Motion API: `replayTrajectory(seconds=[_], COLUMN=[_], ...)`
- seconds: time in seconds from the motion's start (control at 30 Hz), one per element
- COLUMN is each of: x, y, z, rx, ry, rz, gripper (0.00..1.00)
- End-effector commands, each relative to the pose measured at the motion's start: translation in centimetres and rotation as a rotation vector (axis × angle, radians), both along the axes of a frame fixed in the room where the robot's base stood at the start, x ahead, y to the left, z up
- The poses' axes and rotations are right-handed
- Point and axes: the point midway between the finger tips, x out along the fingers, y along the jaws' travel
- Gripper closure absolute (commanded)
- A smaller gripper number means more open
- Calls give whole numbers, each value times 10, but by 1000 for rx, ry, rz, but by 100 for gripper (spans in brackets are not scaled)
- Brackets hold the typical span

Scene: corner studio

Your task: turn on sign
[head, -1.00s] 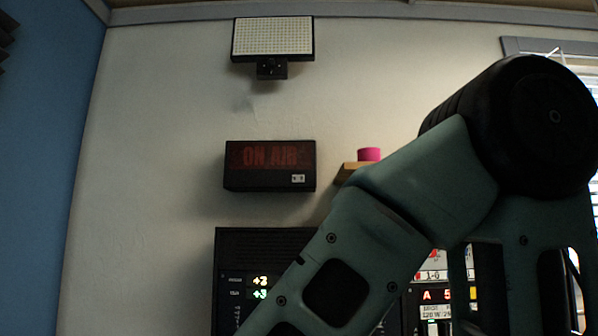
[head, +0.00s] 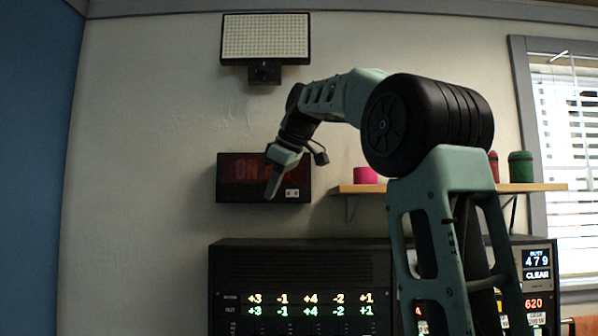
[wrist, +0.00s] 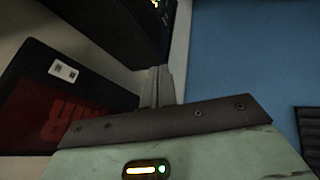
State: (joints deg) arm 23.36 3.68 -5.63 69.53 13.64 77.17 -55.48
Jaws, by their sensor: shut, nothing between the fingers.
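The ON AIR sign (head: 230,178) is a black box on the wall with dull red, unlit letters. A small white switch (head: 292,193) sits at its lower right. My gripper (head: 270,194) is shut and empty, pointing down in front of the sign, just left of the switch, and hides part of the lettering. In the wrist view the sign (wrist: 45,115) appears upside down at left, with the switch (wrist: 63,71) clear of my closed fingers (wrist: 161,82). I cannot tell how far the fingers are from the sign's face.
A light panel (head: 265,36) hangs above the sign. A wooden shelf (head: 400,187) at right holds a pink roll (head: 366,175) and a green container (head: 520,166). A black console (head: 300,258) with lit numbers stands below. The wall left of the sign is clear.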

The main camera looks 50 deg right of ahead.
Motion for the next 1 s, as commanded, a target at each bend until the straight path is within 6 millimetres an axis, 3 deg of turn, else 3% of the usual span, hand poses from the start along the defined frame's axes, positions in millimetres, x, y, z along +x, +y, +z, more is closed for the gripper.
replayTrajectory(seconds=[0.03,0.1,0.2,0.3,0.73,1.0], x=[-12,-27,-43,-51,-48,-23], y=[-26,-49,-69,-76,-77,-84], z=[33,59,81,90,85,51], rx=[-37,-83,-127,-146,-148,-146], ry=[-21,-37,-47,-51,-50,-48], rz=[-21,-32,-40,-43,-42,-39], gripper=[100,100,100,100,100,100])
